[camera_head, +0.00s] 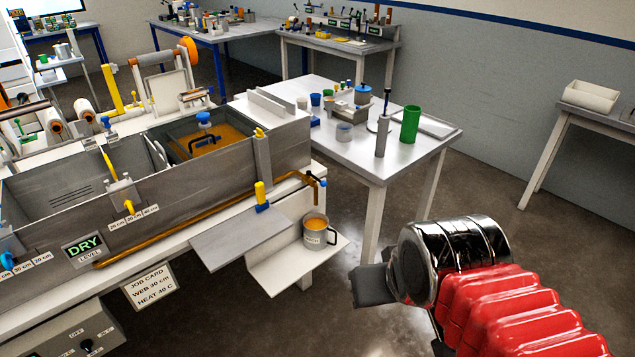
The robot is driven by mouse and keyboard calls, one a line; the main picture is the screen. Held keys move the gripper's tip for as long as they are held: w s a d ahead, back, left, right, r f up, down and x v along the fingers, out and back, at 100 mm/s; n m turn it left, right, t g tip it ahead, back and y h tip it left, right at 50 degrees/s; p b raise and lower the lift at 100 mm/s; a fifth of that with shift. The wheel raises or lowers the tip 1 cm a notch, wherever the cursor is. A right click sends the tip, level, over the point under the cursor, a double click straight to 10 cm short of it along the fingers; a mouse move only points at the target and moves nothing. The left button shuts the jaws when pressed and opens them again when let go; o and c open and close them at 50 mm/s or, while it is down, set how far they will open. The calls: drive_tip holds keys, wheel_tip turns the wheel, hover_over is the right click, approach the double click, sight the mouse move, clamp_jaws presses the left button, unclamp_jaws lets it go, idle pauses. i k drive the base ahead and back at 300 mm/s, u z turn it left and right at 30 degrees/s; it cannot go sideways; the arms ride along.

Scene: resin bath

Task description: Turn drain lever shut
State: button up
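The bath's amber drain pipe (210,218) runs along its front wall to an outlet at the right corner. A small blue-tipped lever (322,183), which looks like the drain lever, sits at that outlet. Directly below it, a grey mug (316,234) holding amber liquid stands on a white shelf (290,268). My gripper (368,285) is at the lower right, to the right of the shelf and well apart from the lever. Its dark fingers are seen partly behind my wrist, so its opening is unclear. I see nothing held in it.
A white table (415,160) with a green cylinder (410,124) and several other items stands behind. The floor between shelf and gripper is clear.

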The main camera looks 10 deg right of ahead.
sight(323, 184)
drive_tip(key=k, duration=0.65)
drive_tip(key=z, duration=0.2)
drive_tip(key=i, duration=1.1)
drive_tip(key=u, duration=0.6)
drive_tip(key=i, duration=1.05)
drive_tip(key=u, duration=0.6)
